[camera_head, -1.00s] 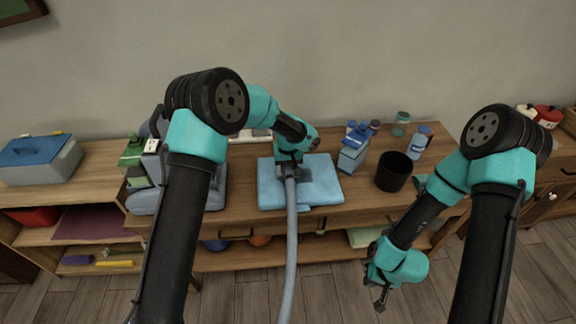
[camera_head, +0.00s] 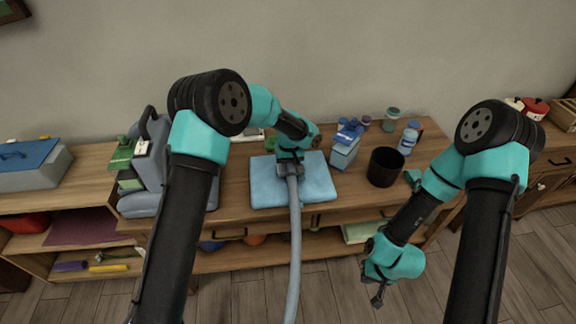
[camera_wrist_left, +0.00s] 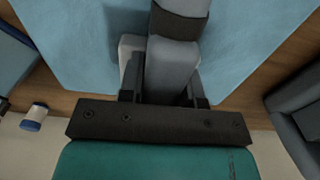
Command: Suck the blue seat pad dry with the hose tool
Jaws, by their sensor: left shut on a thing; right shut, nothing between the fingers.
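The blue seat pad (camera_head: 318,181) lies flat on the wooden counter, and it also fills much of the left wrist view (camera_wrist_left: 75,50). My left gripper (camera_head: 290,165) is over the middle of the pad. It is shut on the grey hose tool (camera_wrist_left: 172,68). The grey hose (camera_head: 295,245) runs from the tool down past the counter's front edge. Whether the tool's mouth touches the pad is hidden. My right gripper (camera_head: 377,299) is shut and empty, low in front of the counter over the floor.
On the wooden counter (camera_head: 240,200), a grey machine with a handle (camera_head: 152,165) stands left of the pad. A grey box with a blue lid (camera_head: 35,165) is far left.

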